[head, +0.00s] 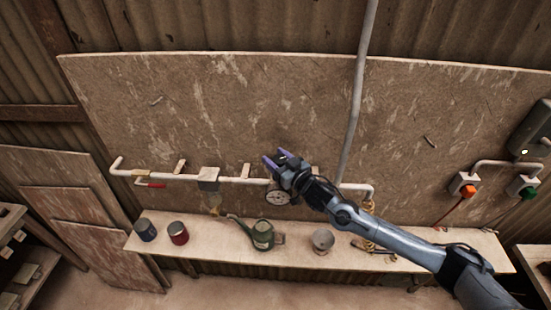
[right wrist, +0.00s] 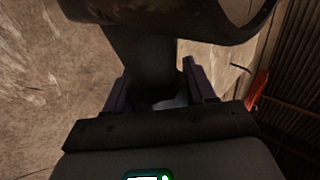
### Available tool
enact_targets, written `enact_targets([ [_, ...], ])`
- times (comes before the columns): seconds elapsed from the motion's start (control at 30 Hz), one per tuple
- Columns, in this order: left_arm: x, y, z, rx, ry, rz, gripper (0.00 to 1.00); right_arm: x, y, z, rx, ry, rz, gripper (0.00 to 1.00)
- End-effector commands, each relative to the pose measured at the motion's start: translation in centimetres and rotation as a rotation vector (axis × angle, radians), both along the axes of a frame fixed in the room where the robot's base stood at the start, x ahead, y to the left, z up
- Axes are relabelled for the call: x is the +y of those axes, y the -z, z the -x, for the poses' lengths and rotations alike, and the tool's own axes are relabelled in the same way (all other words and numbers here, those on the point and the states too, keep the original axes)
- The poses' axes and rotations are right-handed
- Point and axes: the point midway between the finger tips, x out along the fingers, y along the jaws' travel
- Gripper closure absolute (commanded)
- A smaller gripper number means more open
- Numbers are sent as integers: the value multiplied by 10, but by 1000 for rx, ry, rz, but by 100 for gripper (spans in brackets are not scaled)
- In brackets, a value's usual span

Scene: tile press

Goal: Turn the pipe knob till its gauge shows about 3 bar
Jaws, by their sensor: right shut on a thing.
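A round white-faced gauge (head: 277,198) sits just under the white pipe (head: 240,180), below my right gripper. Its needle is too small to read. My right gripper (head: 276,157) is at the pipe just above the gauge, and it hides the knob in the head view. In the right wrist view my right gripper (right wrist: 157,80) is shut on a dark stem-like part (right wrist: 150,58), which I take to be the pipe knob. A wide dark rounded shape (right wrist: 170,14) lies beyond it. My left gripper is not in view.
A red lever (head: 150,184) and a grey box (head: 208,179) are on the pipe at left. Orange (head: 467,191) and green (head: 527,192) switches are at right.

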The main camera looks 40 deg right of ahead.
Motion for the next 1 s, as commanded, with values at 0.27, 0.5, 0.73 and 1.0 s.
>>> enact_targets([
  [0.27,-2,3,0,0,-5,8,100,-2,2,0,1,247,-13,75],
  [0.5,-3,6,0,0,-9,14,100,-5,1,1,2,474,-15,75],
  [0.73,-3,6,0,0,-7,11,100,-8,1,3,4,689,-10,75],
  [1.0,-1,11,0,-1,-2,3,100,-12,1,6,3,901,-4,76],
])
